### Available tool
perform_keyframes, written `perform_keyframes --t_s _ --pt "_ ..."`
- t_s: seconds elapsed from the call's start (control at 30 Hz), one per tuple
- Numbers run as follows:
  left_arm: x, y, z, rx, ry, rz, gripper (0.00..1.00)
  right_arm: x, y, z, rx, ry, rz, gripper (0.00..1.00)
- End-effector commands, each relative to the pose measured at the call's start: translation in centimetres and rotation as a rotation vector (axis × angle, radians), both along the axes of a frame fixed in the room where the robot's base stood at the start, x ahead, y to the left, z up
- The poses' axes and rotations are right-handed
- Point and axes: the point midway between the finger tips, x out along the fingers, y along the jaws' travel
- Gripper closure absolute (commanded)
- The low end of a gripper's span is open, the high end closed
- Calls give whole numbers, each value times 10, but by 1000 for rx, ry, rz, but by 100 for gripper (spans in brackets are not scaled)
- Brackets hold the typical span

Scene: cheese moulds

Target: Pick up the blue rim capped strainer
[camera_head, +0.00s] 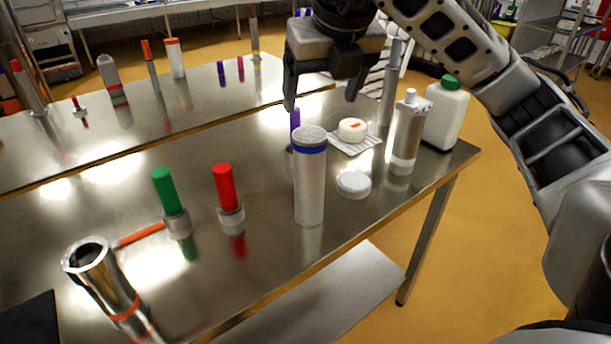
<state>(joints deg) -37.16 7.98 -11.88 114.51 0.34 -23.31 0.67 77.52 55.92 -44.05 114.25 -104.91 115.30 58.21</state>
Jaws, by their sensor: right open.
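The blue rim capped strainer (309,185) is a tall white cylinder with a grey speckled top and a blue band just below it. It stands upright near the table's front edge, in the middle of the view. My right gripper (321,100) points down with its two fingers spread and nothing between them. It hangs above the strainer's top in the picture and does not touch it. How far behind the strainer it is, I cannot tell. My left gripper is not in view.
On the steel table (130,190) stand a red-handled tool (224,187), a green-handled tool (165,192) and a steel cylinder (98,275). Right of the strainer are a white lid (353,184), a white cheese (352,128), a dispenser (407,130) and a green-capped bottle (445,118).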

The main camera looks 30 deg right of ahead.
Motion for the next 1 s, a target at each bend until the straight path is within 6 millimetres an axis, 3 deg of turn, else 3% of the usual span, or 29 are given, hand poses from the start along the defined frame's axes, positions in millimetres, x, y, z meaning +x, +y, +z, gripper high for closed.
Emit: perform_keyframes --t_s 0.2,0.4,0.67,1.0 --pt "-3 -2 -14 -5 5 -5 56 16 -2 -50 5 10 3 21" --pt "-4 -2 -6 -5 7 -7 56 30 -6 -79 3 9 3 21" --pt "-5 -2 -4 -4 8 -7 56 37 -7 -96 2 7 6 21" --pt "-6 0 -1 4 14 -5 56 50 -10 -138 4 5 7 21"
